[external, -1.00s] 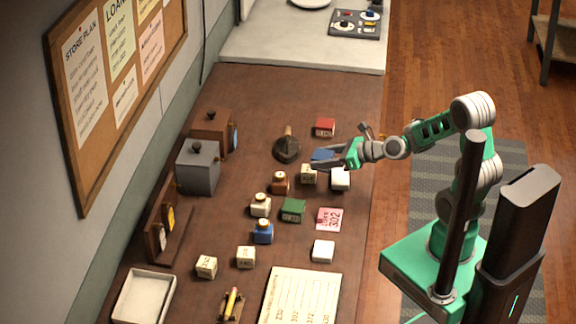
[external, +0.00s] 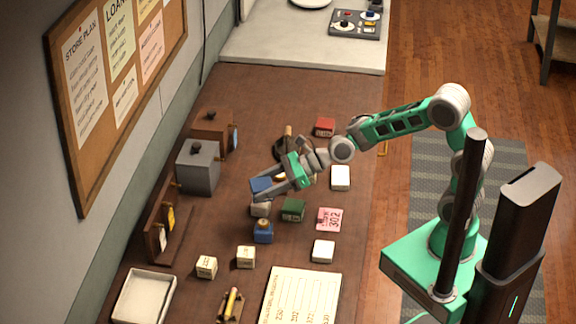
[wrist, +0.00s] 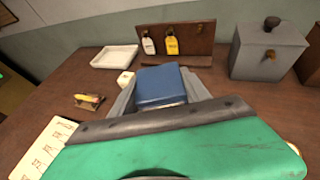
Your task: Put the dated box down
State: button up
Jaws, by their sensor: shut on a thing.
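My gripper (external: 272,190) is shut on a blue box (external: 261,185) and holds it above the left-middle part of the brown counter. In the wrist view the blue box (wrist: 162,84) sits between the two fingers, with its plain blue top facing the camera and a pale strip along its near edge. No date can be read on it.
A key board (external: 158,238) stands left, a white tray (external: 120,312) front left. White boxes, cream cubes and a pink card (external: 329,219) lie around.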

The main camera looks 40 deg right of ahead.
jog(key=w+a+f, duration=0.4)
jog(key=w+f, duration=0.1)
jog(key=w+a+f+p, duration=0.1)
jog(key=w+a+f, duration=0.1)
jog(key=f, duration=0.1)
jog(key=shift+w+a, duration=0.35)
notch_tip(320, 180, down, 4)
jog(key=shift+w+a+r+p, duration=0.15)
jog(key=shift+r+p, duration=0.1)
jog(key=shift+p, duration=0.15)
